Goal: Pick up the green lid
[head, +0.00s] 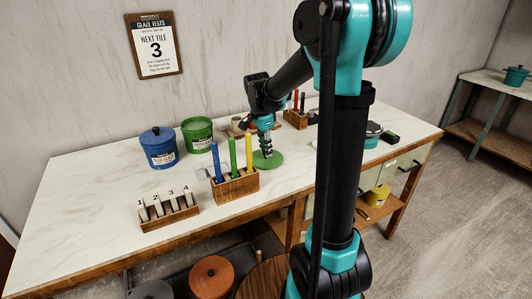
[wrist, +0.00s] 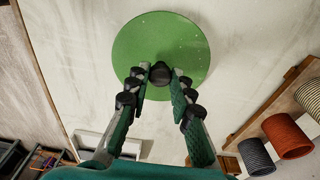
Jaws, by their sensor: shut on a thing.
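The green lid (head: 275,160) is a flat round disc over the white table, right of the wooden block with coloured sticks. In the wrist view the green lid (wrist: 160,35) fills the top middle, with its dark round knob (wrist: 160,73) between my fingertips. My gripper (head: 266,151) reaches down onto the lid from above and is shut on its knob; it also shows in the wrist view (wrist: 162,75). I cannot tell whether the lid touches the table. A green pot (head: 197,134) stands open at the back, left of the lid.
A blue lidded pot (head: 159,149) stands left of the green pot. The wooden block (head: 236,187) with blue, green and yellow sticks is close to the lid's left. A numbered tile rack (head: 168,214) is at the front left. More items stand behind and right of my arm.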

